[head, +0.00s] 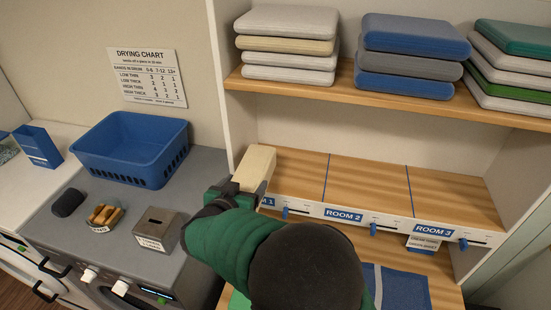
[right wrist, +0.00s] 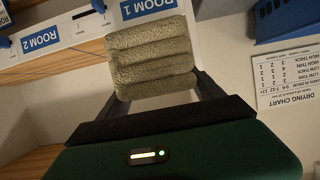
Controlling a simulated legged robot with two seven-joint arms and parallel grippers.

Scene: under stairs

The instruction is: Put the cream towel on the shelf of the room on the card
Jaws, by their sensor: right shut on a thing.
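The cream towel (head: 257,163) is a folded block in my right gripper (head: 238,188), at the left end of the lower shelf (head: 375,185), by the Room 1 section. It also shows between the fingers in the right wrist view (right wrist: 150,58), just before a blue room label. I cannot tell whether it touches the shelf board. Blue lines divide the shelf into sections labelled Room 1 (head: 267,201), partly hidden, Room 2 (head: 343,215) and Room 3 (head: 434,231). A small card (head: 424,243) hangs below Room 3; its print is too small to read surely. My left gripper is not in view.
Stacks of folded towels, grey and cream (head: 288,30), blue (head: 413,50) and green and grey (head: 510,65), fill the upper shelf. A blue basket (head: 130,145), a bread-like item dish (head: 104,217) and a grey slotted box (head: 158,229) stand on the machine at left. Room 2 and 3 sections look bare.

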